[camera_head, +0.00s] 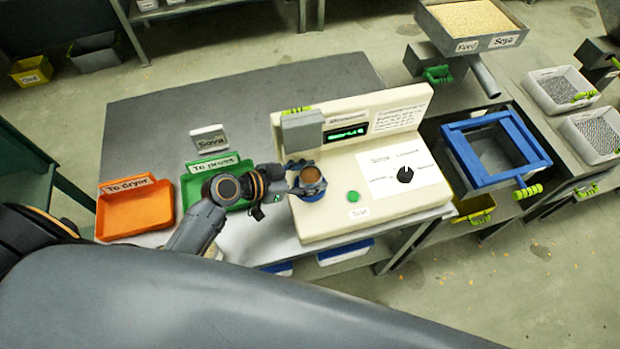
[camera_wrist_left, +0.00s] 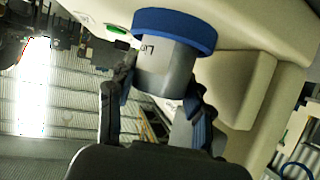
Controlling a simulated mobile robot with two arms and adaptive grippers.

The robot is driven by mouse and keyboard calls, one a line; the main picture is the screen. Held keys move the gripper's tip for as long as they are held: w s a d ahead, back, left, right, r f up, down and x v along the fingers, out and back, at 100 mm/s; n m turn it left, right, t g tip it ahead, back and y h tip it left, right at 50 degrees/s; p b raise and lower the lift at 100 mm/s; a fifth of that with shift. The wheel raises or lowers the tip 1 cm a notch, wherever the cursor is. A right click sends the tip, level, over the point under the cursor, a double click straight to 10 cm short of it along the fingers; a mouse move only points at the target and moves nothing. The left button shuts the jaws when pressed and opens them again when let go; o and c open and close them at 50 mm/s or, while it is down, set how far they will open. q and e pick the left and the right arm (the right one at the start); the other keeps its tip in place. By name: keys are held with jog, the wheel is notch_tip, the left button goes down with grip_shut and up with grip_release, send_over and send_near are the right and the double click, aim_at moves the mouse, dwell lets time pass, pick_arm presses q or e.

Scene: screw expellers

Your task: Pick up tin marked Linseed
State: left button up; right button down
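The tin (camera_head: 311,176) is a small grey cup with a blue rim and brown contents, at the front left of the cream machine (camera_head: 400,206). In the left wrist view the tin (camera_wrist_left: 165,68) shows its thick blue rim and dark lettering that starts "Li"; the rest is hidden. My left gripper (camera_head: 306,180) reaches it from the left. In the wrist view its two fingers (camera_wrist_left: 155,105) lie against both sides of the tin's grey body, below the rim. Whether the tin rests on the machine or is raised is unclear. My right gripper is out of view.
The machine has a grey box (camera_head: 302,131), a green button (camera_head: 353,197) and a black knob (camera_head: 405,175). On the table (camera_head: 250,95) left of it are a green tray (camera_head: 190,190), an orange tray (camera_head: 135,212) and a "Soya" sign (camera_head: 210,139). The table's back is clear.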

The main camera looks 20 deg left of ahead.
pick_arm(q)
jog(key=c, duration=0.4)
